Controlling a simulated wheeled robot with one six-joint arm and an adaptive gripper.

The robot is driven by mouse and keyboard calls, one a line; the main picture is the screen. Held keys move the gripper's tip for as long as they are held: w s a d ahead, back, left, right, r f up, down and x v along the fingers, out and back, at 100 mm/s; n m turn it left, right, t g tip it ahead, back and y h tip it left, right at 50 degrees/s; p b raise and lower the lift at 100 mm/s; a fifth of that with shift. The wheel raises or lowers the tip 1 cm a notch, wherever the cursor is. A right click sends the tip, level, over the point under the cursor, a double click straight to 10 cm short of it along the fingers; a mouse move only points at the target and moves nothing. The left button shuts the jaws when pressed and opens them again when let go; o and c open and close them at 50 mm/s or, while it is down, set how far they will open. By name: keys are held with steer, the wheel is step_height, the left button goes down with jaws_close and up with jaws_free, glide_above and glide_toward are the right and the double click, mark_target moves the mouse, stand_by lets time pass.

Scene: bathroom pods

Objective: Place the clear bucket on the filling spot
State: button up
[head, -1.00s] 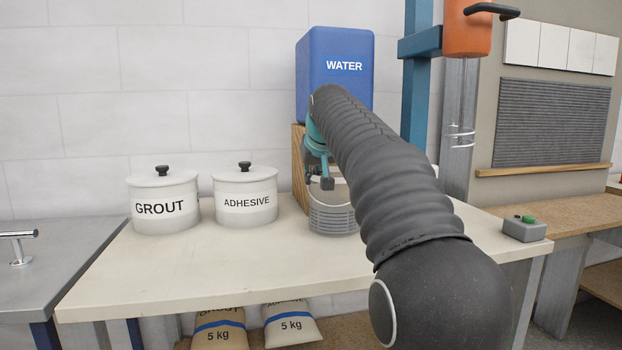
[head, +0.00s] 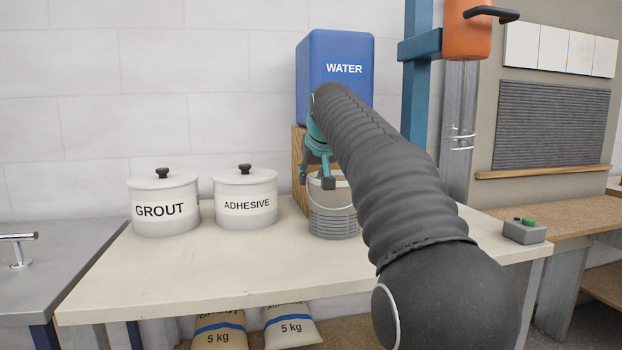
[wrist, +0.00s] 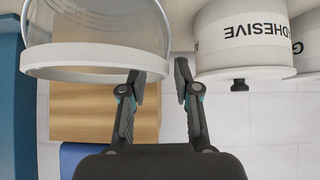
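The clear bucket (head: 333,222), with ribbed grey sides, stands upright on the pale table below the blue water tank (head: 335,75). Its thin handle hangs across its front. In the wrist view the bucket (wrist: 97,62) is at upper left, upside down, with its pale rim beside one finger. My gripper (head: 315,181) is at the bucket's upper left edge. No filling spot marking is visible; the tank's tap and part of the bucket are hidden behind my arm.
A grout pot (head: 163,205) and an adhesive pot (head: 246,203) stand left of the bucket. A wooden stand (head: 299,165) supports the tank. A grey box with a green button (head: 524,230) sits at the table's right edge. The table front is clear.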

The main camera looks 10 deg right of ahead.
steer(key=v, duration=1.1)
steer(key=shift+p, duration=0.4)
steer(key=s+a+f+g, duration=0.1)
steer(key=s+a+f, duration=0.1)
steer(key=s+f, duration=1.1)
steer(key=s, duration=0.2)
steer(key=shift+s+f+g, duration=0.25)
steer(key=shift+s+g, duration=0.05)
steer(key=shift+s, duration=0.1)
steer(key=shift+o, duration=0.5)
steer(key=s+a+f+g, duration=0.1)
steer(key=s+f, duration=1.6)
steer(key=f, duration=0.4)
steer(key=shift+s+f+g, duration=0.25)
steer(key=shift+f+g, duration=0.1)
steer(key=shift+g, duration=0.05)
steer(key=shift+a, duration=0.1)
steer(key=shift+a, duration=0.15)
